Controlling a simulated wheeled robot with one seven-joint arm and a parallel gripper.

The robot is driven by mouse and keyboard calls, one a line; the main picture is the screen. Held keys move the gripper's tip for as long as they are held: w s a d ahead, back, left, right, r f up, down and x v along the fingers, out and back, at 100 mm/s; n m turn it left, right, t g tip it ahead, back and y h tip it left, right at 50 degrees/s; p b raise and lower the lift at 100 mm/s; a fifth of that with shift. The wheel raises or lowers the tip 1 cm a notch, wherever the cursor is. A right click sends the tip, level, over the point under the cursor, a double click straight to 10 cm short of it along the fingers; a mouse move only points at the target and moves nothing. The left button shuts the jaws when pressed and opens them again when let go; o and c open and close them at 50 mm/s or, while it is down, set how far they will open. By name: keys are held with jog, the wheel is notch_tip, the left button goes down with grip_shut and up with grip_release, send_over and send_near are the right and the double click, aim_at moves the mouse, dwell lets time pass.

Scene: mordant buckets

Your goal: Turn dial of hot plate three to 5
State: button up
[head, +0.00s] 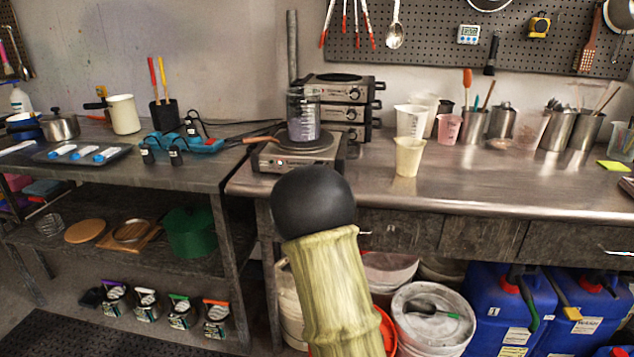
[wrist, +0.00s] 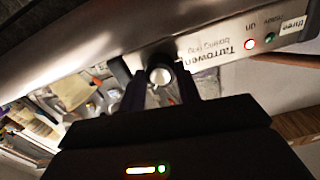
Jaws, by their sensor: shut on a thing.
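The front panel of hot plate three (wrist: 222,50) crosses the wrist view upside down, with a "three" label (wrist: 292,27), a red light and a green light. I cannot read a number at the dial. In the head view, a single hot plate (head: 283,162) sits at the counter's left end, carrying a clear beaker (head: 303,128). My arm hides the gripper and dial there.
More hot plates are stacked (head: 357,95) behind the beaker. A wooden-looking handle (head: 262,139) sticks out left over the hot plate. A cream cup (head: 408,157) stands to the right on the counter (head: 520,185). Buckets (head: 435,315) and blue canisters (head: 510,300) are below.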

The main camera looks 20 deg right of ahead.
jog(key=m+b, duration=0.1)
jog(key=m, duration=0.1)
jog(key=m+b, duration=0.2)
jog(key=shift+f+m+b, duration=0.3)
jog(key=shift+f, duration=0.1)
jog(key=m+b, duration=0.3)
jog(key=m, duration=0.2)
jog(key=shift+a+r+b, duration=0.1)
jog(key=shift+b, duration=0.3)
jog(key=o, duration=0.7)
jog(key=shift+r, duration=0.15)
jog(key=shift+s, duration=0.1)
